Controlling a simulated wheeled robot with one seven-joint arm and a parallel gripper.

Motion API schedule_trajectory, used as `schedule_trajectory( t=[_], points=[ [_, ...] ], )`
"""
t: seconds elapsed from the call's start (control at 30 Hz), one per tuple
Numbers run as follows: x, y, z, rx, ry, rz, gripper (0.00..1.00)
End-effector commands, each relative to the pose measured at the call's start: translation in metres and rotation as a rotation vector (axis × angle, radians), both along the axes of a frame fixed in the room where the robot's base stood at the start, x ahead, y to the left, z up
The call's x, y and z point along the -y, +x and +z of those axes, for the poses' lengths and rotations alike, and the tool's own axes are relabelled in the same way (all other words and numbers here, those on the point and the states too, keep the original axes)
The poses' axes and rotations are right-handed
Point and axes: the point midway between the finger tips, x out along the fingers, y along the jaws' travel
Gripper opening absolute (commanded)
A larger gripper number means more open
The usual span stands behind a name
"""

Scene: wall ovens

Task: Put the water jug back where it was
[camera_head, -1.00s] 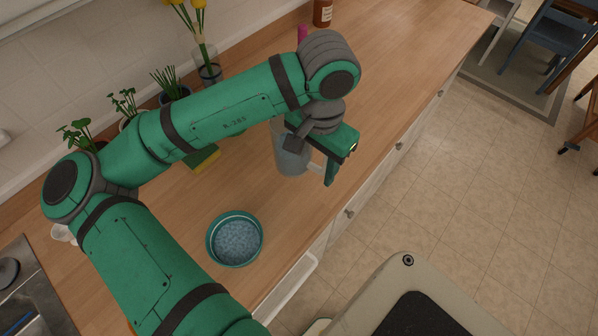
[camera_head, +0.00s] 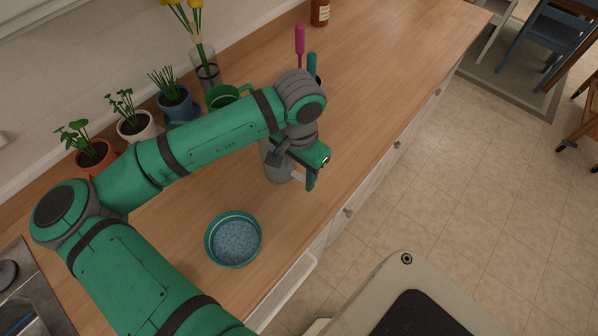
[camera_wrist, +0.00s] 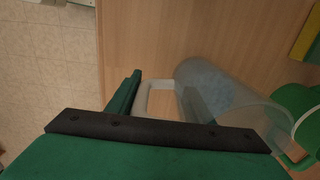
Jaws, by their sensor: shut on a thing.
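The water jug (camera_head: 274,168) is a translucent grey cylinder with a pale handle, over the wooden counter at the middle of the head view. My arm and gripper hide its upper part. It also shows in the wrist view (camera_wrist: 222,88), with its pale handle (camera_wrist: 152,88) towards my gripper. My gripper (camera_head: 297,170) is shut on the jug's handle, on the side facing the counter's front edge. In the wrist view its fingers (camera_wrist: 160,100) are either side of the handle. I cannot tell whether the jug's base touches the counter.
A teal bowl with bluish contents (camera_head: 210,252) stands nearer on the counter (camera_head: 390,70). Potted plants (camera_head: 137,124), a flower vase (camera_head: 205,68) and a green mug (camera_head: 222,96) line the wall side. Pink (camera_head: 300,40) and blue (camera_head: 312,66) upright items stand behind my gripper. The right counter is clear.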

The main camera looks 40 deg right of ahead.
Motion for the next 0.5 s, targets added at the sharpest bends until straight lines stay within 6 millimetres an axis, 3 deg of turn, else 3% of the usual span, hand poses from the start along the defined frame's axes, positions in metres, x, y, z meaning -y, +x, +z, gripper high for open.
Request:
schedule_trajectory(
  t=[0.23,0.27,0.3,0.33,0.5],
  points=[
    [0.0003,-0.0004,-0.0027,0.0,0.0,-0.001,0.01],
    [0.0002,-0.0005,-0.003,0.0,0.001,-0.001,0.51],
    [0.0003,-0.0005,-0.0028,0.0,0.001,-0.001,0.61],
    [0.0003,-0.0005,-0.0028,0.0,0.001,-0.001,0.65],
    [0.0003,-0.0005,-0.0026,0.0,0.001,-0.001,0.65]
  ],
)
